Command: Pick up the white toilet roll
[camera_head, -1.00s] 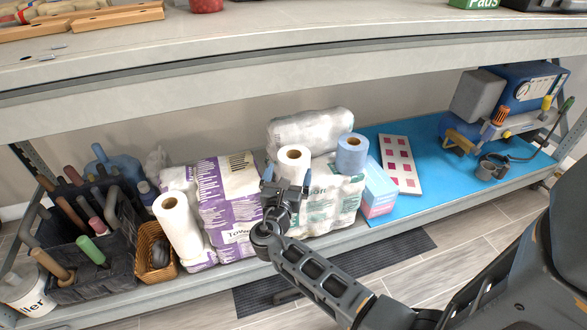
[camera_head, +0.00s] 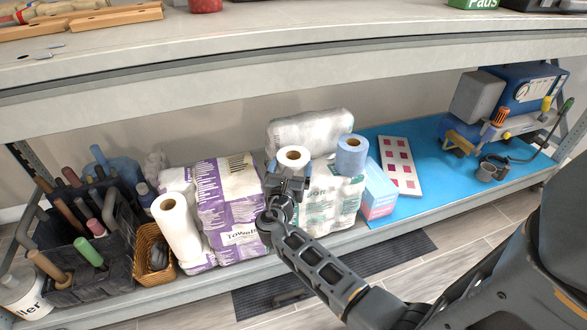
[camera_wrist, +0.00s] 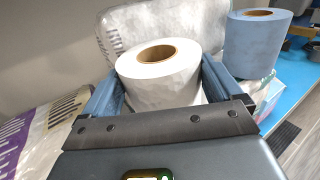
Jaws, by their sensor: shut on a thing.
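The white toilet roll (camera_head: 293,158) stands upright on the lower shelf's stacked packs, its brown core facing up. In the wrist view the white toilet roll (camera_wrist: 158,75) sits between the two blue fingers of my gripper (camera_wrist: 160,88). My gripper (camera_head: 290,172) reaches it from the front and is shut on its sides. The gripper hides the roll's lower front in the head view. I cannot tell whether the roll still touches the pack beneath it.
A blue roll (camera_head: 351,152) stands close to the right. A wrapped white pack (camera_head: 310,130) lies behind. Purple-and-white towel packs (camera_head: 228,200) stand left, with a paper towel roll (camera_head: 177,225). The upper shelf (camera_head: 300,55) overhangs. The blue mat (camera_head: 430,185) has bare room.

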